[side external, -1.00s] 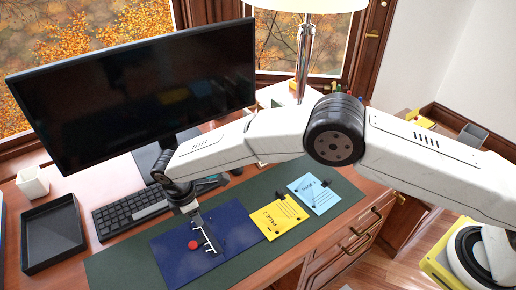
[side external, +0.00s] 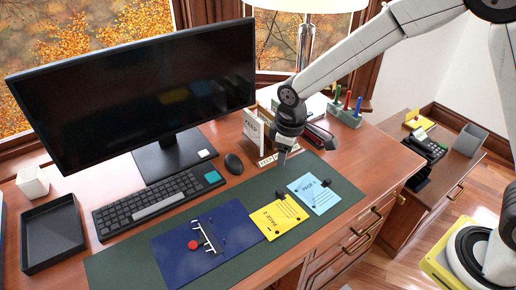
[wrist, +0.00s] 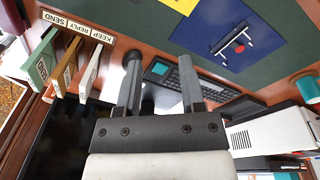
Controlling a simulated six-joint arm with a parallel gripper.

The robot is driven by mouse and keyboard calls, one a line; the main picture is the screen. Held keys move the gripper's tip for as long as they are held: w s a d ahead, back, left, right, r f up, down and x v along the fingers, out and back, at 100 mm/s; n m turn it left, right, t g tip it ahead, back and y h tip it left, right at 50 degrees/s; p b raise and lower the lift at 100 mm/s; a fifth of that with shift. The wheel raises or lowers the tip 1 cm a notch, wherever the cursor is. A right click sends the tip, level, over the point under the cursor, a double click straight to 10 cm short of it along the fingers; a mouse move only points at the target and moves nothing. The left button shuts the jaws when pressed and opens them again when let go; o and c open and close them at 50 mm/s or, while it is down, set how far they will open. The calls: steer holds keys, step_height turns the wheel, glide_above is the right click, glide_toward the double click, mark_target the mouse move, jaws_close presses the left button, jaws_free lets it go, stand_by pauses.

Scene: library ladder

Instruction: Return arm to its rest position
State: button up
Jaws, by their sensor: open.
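My gripper (side external: 282,157) hangs above the back edge of the green desk mat (side external: 120,269), near the sorter. Its two fingers (wrist: 160,72) stand apart in the wrist view with nothing between them. The blue binder (side external: 225,260) lies open on the mat, with metal rings and a red round piece (side external: 194,245). The yellow page (side external: 275,220) and the light blue page (side external: 314,197) lie beside it, each with a black clip. The binder (wrist: 222,45) also shows in the wrist view.
A monitor (side external: 140,90), keyboard (side external: 150,205) and mouse (side external: 233,164) stand at the back. A labelled sorter (side external: 253,128) is close behind my gripper, with a pen holder (side external: 345,115) and lamp (side external: 305,45) nearby. A black tray (side external: 52,235) sits at left.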

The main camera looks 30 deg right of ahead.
steer(key=s+d+r+m+t, duration=0.1)
steer(key=s+d+r+m, duration=0.1)
steer(key=s+d+m, duration=0.4)
steer(key=s+d, duration=0.4)
steer(key=s, duration=0.5)
steer(key=shift+d+m, duration=0.4)
